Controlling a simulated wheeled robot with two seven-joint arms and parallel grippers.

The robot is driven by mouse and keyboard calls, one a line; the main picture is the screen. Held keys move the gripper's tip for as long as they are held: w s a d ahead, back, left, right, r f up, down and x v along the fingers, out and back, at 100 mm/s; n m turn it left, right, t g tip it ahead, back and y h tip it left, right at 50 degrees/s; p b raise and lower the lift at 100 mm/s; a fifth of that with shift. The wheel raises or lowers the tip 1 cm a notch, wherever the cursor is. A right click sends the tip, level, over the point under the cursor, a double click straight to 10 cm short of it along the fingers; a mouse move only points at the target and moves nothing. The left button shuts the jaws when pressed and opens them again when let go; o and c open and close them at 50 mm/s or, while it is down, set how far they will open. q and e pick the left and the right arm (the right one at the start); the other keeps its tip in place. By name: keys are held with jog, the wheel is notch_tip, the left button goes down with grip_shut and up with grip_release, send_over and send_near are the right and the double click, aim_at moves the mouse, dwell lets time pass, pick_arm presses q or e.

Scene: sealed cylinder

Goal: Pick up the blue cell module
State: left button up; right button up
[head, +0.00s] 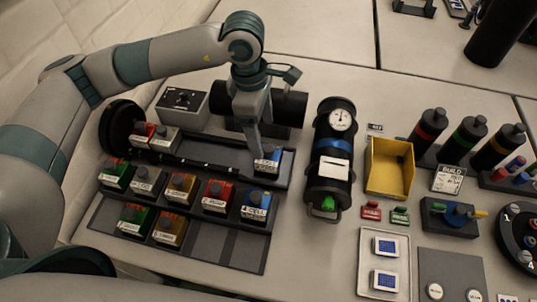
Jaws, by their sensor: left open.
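One blue cell module (267,161) sits at the right end of the back row of the dark rack. A second blue cell module (257,206) sits in the row in front of it, at the right. My left gripper (258,147) points down at the back blue module, its fingertips at or just above the module's top. The gripper is open; I cannot tell whether it touches the module, and the finger hides part of it. My right gripper is not in view.
The rack (238,252) also holds red, green, yellow and grey modules; its front right slots are bare. A grey control box (181,104) is behind. A yellow bin (389,167) stands farther right.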

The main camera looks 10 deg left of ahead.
aim_at(268, 148)
pick_arm(q)
jog(key=shift+d+f+p, duration=0.15)
jog(key=shift+f+p, duration=0.15)
jog(key=shift+f, duration=1.05)
jog(key=shift+w+d+f+p, duration=0.1)
jog(key=shift+d+f+p, duration=0.1)
jog(key=shift+f+p, duration=0.3)
jog(key=shift+d+f+p, duration=0.15)
jog(key=shift+f+p, duration=0.25)
jog(key=shift+p, duration=0.1)
notch_tip(268, 148, down, 2)
jog(key=shift+d+f+p, duration=0.1)
jog(key=shift+d+p, duration=0.05)
jog(key=shift+p, duration=0.35)
jog(key=shift+f, duration=0.55)
jog(key=shift+d, duration=0.1)
jog(key=c, duration=1.5)
jog(key=shift+r, duration=0.1)
jog(key=shift+c, duration=0.2)
